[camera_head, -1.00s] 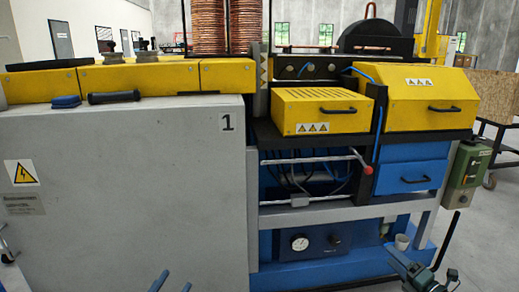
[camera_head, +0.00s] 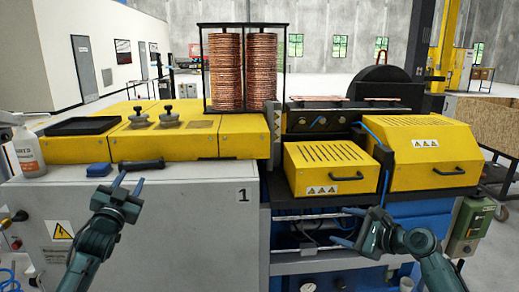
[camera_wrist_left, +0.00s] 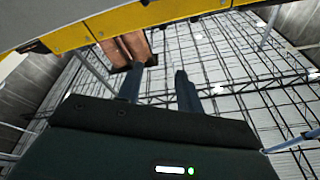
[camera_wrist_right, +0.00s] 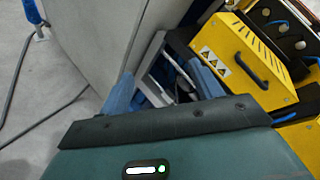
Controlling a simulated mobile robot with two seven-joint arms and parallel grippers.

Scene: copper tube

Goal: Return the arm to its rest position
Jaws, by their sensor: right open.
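My left gripper (camera_head: 130,184) is raised in front of the grey cabinet, below the black handle on its top edge. Its two fingers are apart and nothing is between them; they also show in the left wrist view (camera_wrist_left: 158,88). My right gripper (camera_head: 347,228) is in front of the machine's lower frame, below the small yellow box. Its fingers point left, are apart and hold nothing; they also show in the right wrist view (camera_wrist_right: 163,90).
The grey cabinet (camera_head: 190,230) and the small yellow box (camera_head: 325,165) stand close behind my grippers. Copper coils (camera_head: 225,72) stand behind.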

